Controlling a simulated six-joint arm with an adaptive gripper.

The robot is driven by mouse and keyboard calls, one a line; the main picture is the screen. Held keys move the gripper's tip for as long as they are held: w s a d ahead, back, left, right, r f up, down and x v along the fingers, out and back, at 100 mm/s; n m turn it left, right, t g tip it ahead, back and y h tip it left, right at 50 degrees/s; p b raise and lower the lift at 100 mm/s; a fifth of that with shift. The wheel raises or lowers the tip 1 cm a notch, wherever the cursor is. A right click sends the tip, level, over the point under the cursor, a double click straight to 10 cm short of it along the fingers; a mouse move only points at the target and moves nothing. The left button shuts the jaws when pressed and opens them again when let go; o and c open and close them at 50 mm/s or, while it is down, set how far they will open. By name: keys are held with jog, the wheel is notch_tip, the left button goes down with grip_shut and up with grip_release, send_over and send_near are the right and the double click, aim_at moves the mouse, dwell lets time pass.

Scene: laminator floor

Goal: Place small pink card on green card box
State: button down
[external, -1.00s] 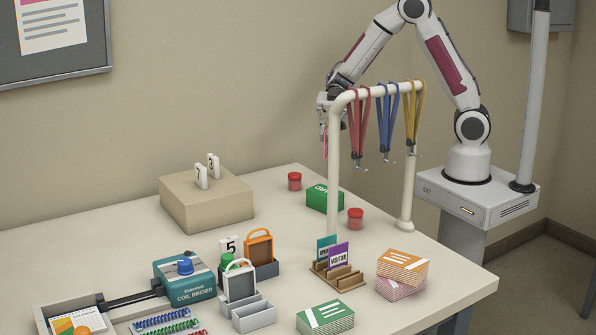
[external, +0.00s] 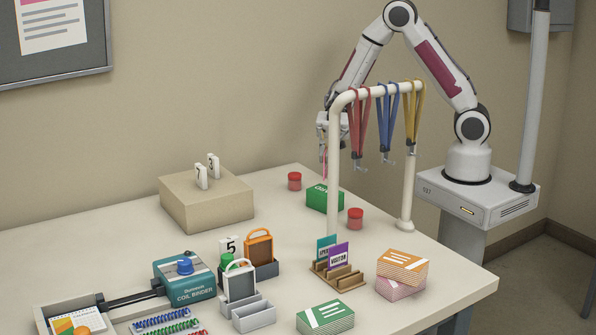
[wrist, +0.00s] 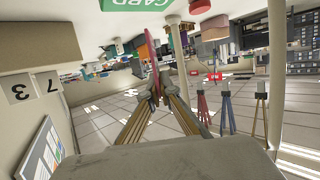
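My gripper (external: 323,155) hangs behind the left post of the lanyard rack in the external view. It is shut on the small pink card (external: 325,168), which points downward on edge. In the wrist view the gripper fingers (wrist: 155,97) close on the thin pink card (wrist: 154,65), seen nearly edge-on. The green card box (external: 318,197) lies on the table below the card, partly hidden by the rack post; it also shows at the top of the wrist view (wrist: 135,16). The card is above the box and apart from it.
The white rack (external: 334,185) with red, blue and yellow lanyards stands right in front of the gripper.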

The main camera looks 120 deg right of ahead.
aim_at(326, 167)
jog(key=shift+f, duration=1.85)
jog(key=shift+f, duration=0.15)
jog(key=c, duration=2.3)
grip_release()
jog(key=shift+r, duration=0.2)
jog(key=shift+v, duration=6)
jog(key=shift+w, duration=0.1)
